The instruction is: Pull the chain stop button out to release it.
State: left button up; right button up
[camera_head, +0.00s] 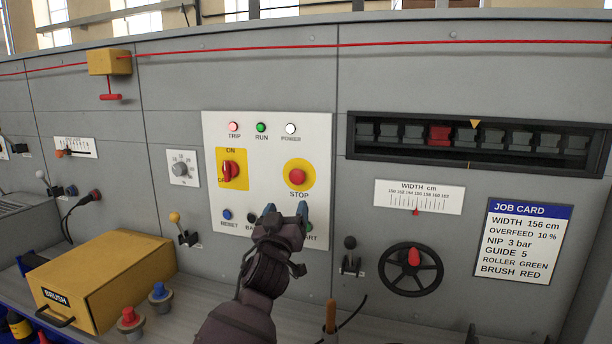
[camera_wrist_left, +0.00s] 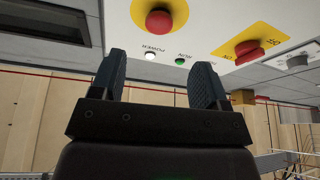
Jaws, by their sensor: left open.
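The chain stop button (camera_head: 297,176) is a red mushroom button on a yellow round plate, labelled STOP, on the white control panel (camera_head: 221,130). In the left wrist view the red stop button (camera_wrist_left: 159,21) is at the top, beyond the fingertips. My left gripper (camera_head: 286,210) is just below the button in the head view, its two dark fingers pointing up at the panel. In the left wrist view the gripper (camera_wrist_left: 160,75) is open, with nothing between the fingers. It appears apart from the button. My right gripper is not in view.
A red ON/OFF switch (camera_head: 229,171) sits left of the button. TRIP, RUN and POWER lamps are above. The reset button (camera_head: 227,215) and others are below, partly hidden by my arm. A handwheel (camera_head: 410,270) is right; a yellow brush box (camera_head: 101,280) stands left.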

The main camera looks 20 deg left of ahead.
aim_at(296, 178)
pick_arm(q)
jog(key=shift+n, duration=0.4)
jog(key=x, duration=0.8)
jog(key=shift+s+a+r, duration=0.1)
jog(key=shift+s+r, duration=0.1)
jog(key=shift+r, duration=0.2)
jog(key=shift+w+r, duration=0.25)
jog(key=shift+w, duration=0.35)
jog(key=shift+w+a+r, duration=0.1)
jog(key=shift+w, duration=0.2)
jog(key=c, duration=0.7)
grip_shut()
jog(key=shift+s+r+p, duration=0.1)
jog(key=shift+s+p, duration=0.4)
jog(key=shift+s, duration=0.05)
jog(key=shift+s+p, duration=0.45)
jog(key=shift+s, duration=0.4)
jog(key=shift+f, duration=0.3)
jog(key=shift+o, duration=1.4)
grip_release()
jog(key=o, duration=0.4)
jog(key=shift+s, duration=0.25)
jog(key=shift+w, duration=0.1)
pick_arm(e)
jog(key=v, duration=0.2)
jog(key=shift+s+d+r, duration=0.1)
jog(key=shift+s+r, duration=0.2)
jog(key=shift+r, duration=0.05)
